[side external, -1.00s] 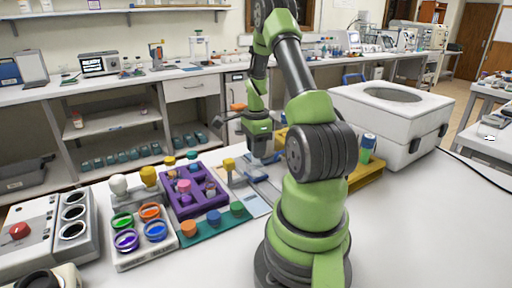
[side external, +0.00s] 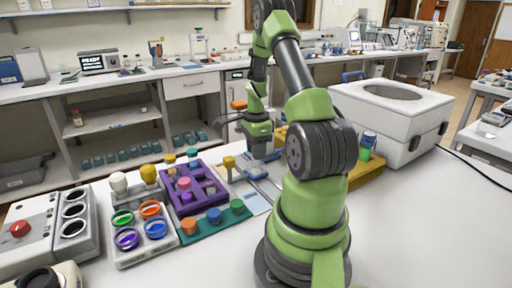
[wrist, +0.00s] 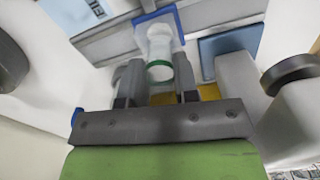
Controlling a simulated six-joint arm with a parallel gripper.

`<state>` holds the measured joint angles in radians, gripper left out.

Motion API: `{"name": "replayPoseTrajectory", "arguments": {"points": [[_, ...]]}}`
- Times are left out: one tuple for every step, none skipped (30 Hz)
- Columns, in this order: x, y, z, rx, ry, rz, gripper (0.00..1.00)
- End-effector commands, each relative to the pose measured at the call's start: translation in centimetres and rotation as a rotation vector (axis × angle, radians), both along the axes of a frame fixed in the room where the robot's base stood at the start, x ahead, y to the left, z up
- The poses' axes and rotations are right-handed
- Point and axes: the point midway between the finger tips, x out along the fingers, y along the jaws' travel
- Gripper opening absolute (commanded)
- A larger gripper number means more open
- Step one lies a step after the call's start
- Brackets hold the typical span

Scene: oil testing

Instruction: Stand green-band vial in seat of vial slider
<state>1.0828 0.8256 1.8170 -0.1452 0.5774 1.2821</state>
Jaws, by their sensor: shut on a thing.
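The green-band vial (wrist: 159,45) is clear, with a green ring near the end closest to the wrist camera. My gripper (wrist: 157,80) is shut on it, with one grey finger on each side. The vial slider shows as a blue-edged seat (wrist: 142,19) on grey rails, directly beyond the vial in the wrist view. I cannot tell whether the vial touches the seat. In the side view my gripper (side external: 258,150) is low over the blue part of the slider (side external: 263,171), and the vial is hidden there.
A purple rack (side external: 211,194) with capped vials, a teal strip (side external: 213,228) and a tray of coloured cups (side external: 138,259) stand left of the slider. A yellow holder (side external: 366,173) and a large white box (side external: 400,105) stand right.

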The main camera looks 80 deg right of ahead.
Motion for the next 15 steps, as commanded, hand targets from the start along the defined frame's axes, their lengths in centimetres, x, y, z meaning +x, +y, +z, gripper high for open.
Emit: {"name": "replayPoseTrajectory", "arguments": {"points": [[0.0, 0.0, -0.12, 0.0, 0.0, 0.0, 0.06], [0.0, 0.0, -0.18, 0.0, 0.0, 0.0, 0.06], [0.0, 0.0, -0.26, 0.0, 0.0, 0.0, 0.06], [0.0, 0.0, -0.33, 0.0, 0.0, 0.0, 0.06], [0.0, 0.0, -0.39, 0.0, 0.0, 0.0, 0.06], [0.0, 0.0, -0.48, 0.0, 0.0, 0.0, 0.06], [0.0, 0.0, -0.55, 0.0, 0.0, 0.0, 0.06], [0.0, 0.0, -0.62, 0.0, 0.0, 0.0, 0.06], [-0.01, 0.01, -0.7, 0.0, 0.0, 0.0, 0.06], [0.0, 0.01, -0.77, 0.001, 0.001, 0.0, 0.06], [0.0, 0.01, -0.83, 0.001, 0.001, 0.0, 0.06], [0.0, 0.01, -0.91, 0.001, 0.001, 0.0, 0.06], [0.0, 0.01, -0.97, 0.001, 0.001, 0.0, 0.06], [0.0, 0.0, -1.03, 0.0, 0.0, 0.0, 0.06], [0.0, 0.0, -1.11, 0.0, 0.0, 0.0, 0.06]]}}
